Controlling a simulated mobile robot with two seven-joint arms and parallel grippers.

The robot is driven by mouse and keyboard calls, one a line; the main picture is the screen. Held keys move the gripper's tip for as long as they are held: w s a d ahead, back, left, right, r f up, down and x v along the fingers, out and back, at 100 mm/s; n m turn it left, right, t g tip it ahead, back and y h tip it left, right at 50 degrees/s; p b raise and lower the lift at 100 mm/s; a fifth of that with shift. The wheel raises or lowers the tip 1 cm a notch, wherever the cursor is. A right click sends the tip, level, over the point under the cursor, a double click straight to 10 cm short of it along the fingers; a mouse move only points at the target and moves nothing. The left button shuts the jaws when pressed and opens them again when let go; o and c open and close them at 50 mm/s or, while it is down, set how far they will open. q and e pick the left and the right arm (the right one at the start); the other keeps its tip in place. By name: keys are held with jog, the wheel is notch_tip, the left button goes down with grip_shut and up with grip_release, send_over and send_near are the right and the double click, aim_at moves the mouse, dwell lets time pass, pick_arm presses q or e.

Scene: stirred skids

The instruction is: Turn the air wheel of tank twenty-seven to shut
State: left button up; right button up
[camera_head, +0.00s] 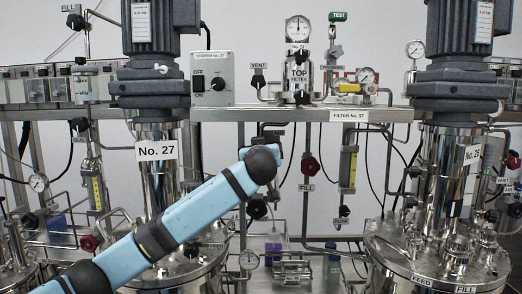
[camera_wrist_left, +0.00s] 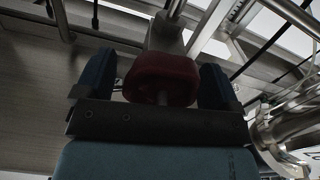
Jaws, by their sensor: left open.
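Tank No. 27 (camera_head: 158,185) is a shiny steel vessel left of centre in the head view, with a grey motor on top and a white number label. My blue left arm crosses in front of it, and its hand is mostly hidden behind the arm there. In the left wrist view my left gripper (camera_wrist_left: 157,76) is open, with one blue finger on each side of a dark red wheel (camera_wrist_left: 162,88). Gaps show beside the wheel. I cannot read a label on it, and cannot tell whether it is the air wheel. My right gripper is not in view.
A red wheel marked FILL (camera_head: 310,165) is right of my arm, and another red wheel (camera_head: 90,243) is at lower left. Tank No. 26 (camera_head: 440,190) stands at the right. Pipes, gauges and flow tubes crowd the frame. A steel pipe fitting (camera_wrist_left: 285,130) is close right in the wrist view.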

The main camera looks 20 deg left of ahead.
pick_arm(q)
jog(key=c, duration=0.9)
